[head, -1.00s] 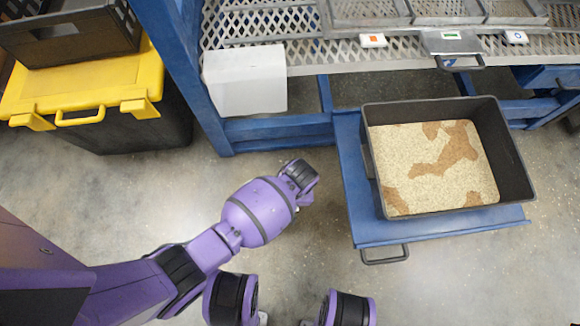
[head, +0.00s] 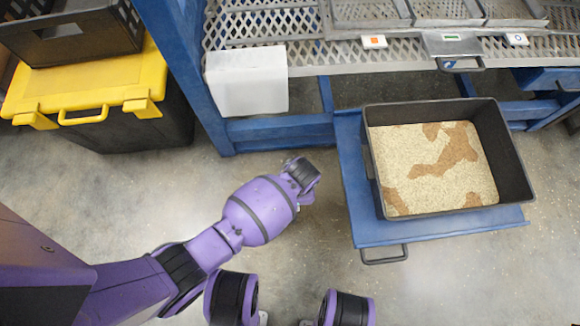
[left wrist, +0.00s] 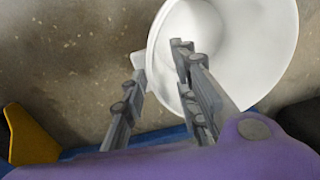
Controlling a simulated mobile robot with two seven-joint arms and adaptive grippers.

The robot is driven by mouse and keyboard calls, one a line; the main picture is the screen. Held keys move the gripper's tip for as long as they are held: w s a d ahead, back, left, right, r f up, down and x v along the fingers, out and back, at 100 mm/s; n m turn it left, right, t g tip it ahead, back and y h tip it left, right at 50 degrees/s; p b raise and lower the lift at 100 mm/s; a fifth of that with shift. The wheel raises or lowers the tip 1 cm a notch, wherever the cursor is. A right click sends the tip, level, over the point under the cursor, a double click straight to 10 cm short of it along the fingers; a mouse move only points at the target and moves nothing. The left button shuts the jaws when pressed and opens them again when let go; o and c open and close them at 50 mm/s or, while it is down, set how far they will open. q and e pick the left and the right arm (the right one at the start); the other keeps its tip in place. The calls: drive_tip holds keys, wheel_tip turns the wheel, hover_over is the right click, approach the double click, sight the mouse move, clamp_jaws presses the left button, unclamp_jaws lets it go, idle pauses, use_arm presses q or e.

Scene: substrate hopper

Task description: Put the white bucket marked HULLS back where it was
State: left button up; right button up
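In the left wrist view the white bucket (left wrist: 245,45) is seen from above, its round open mouth toward the camera and its top cut off by the frame edge. A small white tab sticks out at its left rim. My left gripper (left wrist: 158,62) is there with its fingers apart. One finger lies over the bucket's mouth, the other outside the rim near the tab, with a gap between them. No HULLS marking shows. In the head view my left arm reaches over the floor; its fingers and the bucket cannot be made out. My right gripper is not seen.
A black tray (head: 515,165) of pale and brown material sits on a blue pull-out platform (head: 350,205) at right. A white box-shaped thing (head: 247,85) is at the mesh shelf's front (head: 300,55). A yellow-lidded bin (head: 85,92) stands left. Floor between is clear.

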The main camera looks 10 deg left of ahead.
use_arm(q)
wheel_tip(320, 180, up, 11)
drive_tip(key=d+p, duration=0.1)
drive_tip(key=p, duration=0.4)
drive_tip(key=shift+w+d, duration=0.15)
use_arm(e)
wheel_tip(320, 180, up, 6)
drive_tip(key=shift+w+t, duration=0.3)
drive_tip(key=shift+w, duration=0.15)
